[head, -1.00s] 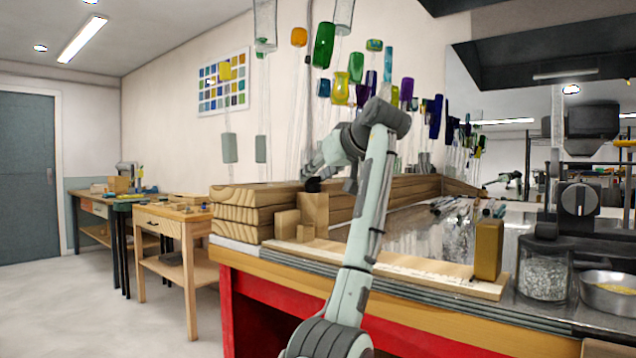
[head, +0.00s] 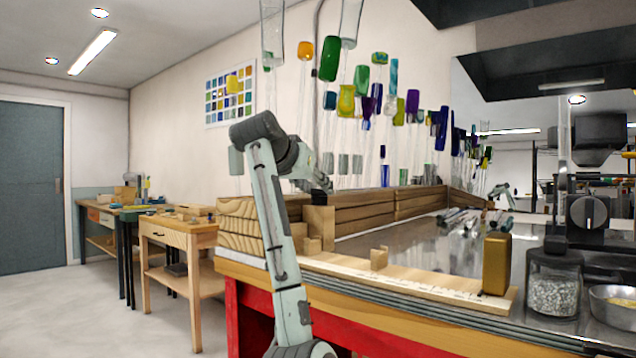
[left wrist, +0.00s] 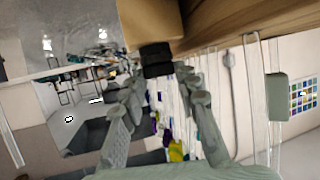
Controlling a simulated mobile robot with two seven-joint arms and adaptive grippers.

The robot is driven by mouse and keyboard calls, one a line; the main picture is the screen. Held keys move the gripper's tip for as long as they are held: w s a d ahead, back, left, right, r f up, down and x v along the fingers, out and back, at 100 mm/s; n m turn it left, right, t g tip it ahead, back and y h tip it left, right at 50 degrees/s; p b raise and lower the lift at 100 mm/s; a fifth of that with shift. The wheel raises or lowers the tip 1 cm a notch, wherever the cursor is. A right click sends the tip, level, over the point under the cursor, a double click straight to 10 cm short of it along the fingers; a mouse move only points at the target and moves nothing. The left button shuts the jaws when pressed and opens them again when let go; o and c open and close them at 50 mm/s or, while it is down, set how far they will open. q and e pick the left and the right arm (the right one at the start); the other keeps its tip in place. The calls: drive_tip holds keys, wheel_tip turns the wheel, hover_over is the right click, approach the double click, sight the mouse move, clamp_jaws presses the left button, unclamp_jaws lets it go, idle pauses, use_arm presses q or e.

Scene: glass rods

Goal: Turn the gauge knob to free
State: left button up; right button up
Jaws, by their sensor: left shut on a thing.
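The gauge is a pale wooden ruled strip along the bench front, with wooden blocks (head: 319,226) at its left end. A black knob (head: 319,196) sits on top of the taller block. The left wrist view shows this knob (left wrist: 156,60) close up, against the block (left wrist: 150,20). My left gripper (head: 318,186) is at the knob and shut on it, one finger on each side in the wrist view (left wrist: 163,80). The fingers partly hide the knob, and I cannot read its setting. My right gripper is not in view.
A small wooden block (head: 379,258) and an upright brass-coloured block (head: 496,264) stand on the ruled strip (head: 420,278). Stacked timbers (head: 240,228) lie behind. Glass rods (head: 462,220), a jar (head: 553,285) and a bowl (head: 612,306) are to the right.

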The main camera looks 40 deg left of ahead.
use_arm(q)
drive_tip(key=m+h, duration=0.1)
drive_tip(key=m+h+p, duration=0.1)
drive_tip(key=shift+a+h, duration=0.2)
drive_tip(key=shift+h, duration=0.1)
drive_tip(key=shift+f+m+h, duration=0.1)
drive_tip(key=shift+m+h, duration=0.4)
drive_tip(key=shift+h, duration=0.1)
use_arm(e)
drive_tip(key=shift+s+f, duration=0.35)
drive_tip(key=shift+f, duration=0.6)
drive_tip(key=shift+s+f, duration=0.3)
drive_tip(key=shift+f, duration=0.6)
use_arm(q)
drive_tip(key=o, duration=1.2)
drive_tip(key=shift+c, duration=0.2)
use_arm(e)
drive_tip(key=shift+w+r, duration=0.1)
